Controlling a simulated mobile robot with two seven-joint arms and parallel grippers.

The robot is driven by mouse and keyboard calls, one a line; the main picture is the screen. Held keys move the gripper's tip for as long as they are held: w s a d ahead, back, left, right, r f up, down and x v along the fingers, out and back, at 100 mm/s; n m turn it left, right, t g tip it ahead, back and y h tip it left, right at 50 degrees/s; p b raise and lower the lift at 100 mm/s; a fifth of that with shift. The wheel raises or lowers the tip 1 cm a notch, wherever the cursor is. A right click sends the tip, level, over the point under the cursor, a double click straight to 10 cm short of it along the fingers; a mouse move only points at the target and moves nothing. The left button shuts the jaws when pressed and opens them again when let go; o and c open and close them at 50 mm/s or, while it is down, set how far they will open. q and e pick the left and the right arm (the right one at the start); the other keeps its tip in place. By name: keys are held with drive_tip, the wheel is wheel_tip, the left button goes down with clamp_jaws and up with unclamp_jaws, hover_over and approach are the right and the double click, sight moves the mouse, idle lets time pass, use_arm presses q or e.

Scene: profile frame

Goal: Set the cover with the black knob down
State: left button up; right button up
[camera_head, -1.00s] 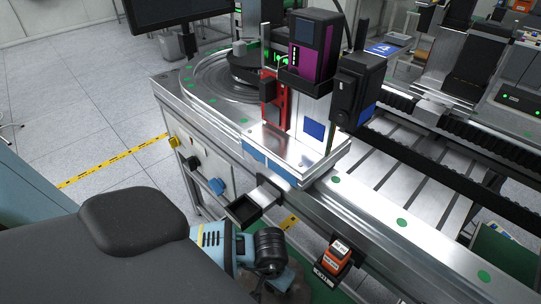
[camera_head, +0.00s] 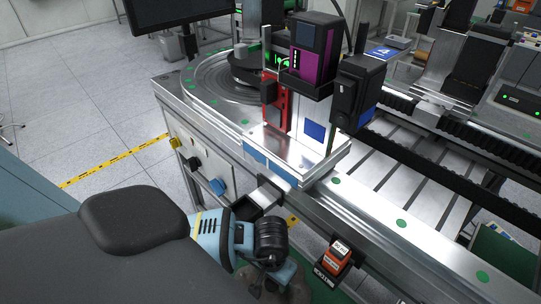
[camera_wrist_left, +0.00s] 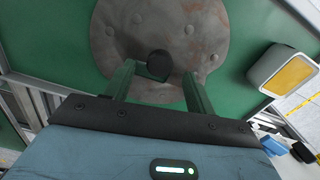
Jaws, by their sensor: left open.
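The cover (camera_wrist_left: 205,40) is a round, mottled grey-brown disc with small studs and a black knob (camera_wrist_left: 160,65) at its middle. In the left wrist view it lies flat against a green surface. My left gripper (camera_wrist_left: 157,72) is open; the knob appears between its two fingers, with a gap on each side. How far the fingertips are from the knob in depth is unclear. In the head view, part of the cover (camera_head: 290,285) shows below my left wrist, at the bottom, and my arm hides the rest. My right gripper is not in view.
A metal workbench (camera_head: 340,200) with a round turntable (camera_head: 215,80) stands just beyond my left arm. A small black holder with an orange-labelled block (camera_head: 336,256) is fixed to its near side. A grey box with a yellow face (camera_wrist_left: 290,75) is right of the cover.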

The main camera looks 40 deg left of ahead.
sight(271, 284)
use_arm(q)
wheel_tip(271, 284, up, 8)
drive_tip(key=shift+f, duration=0.15)
idle(0.6)
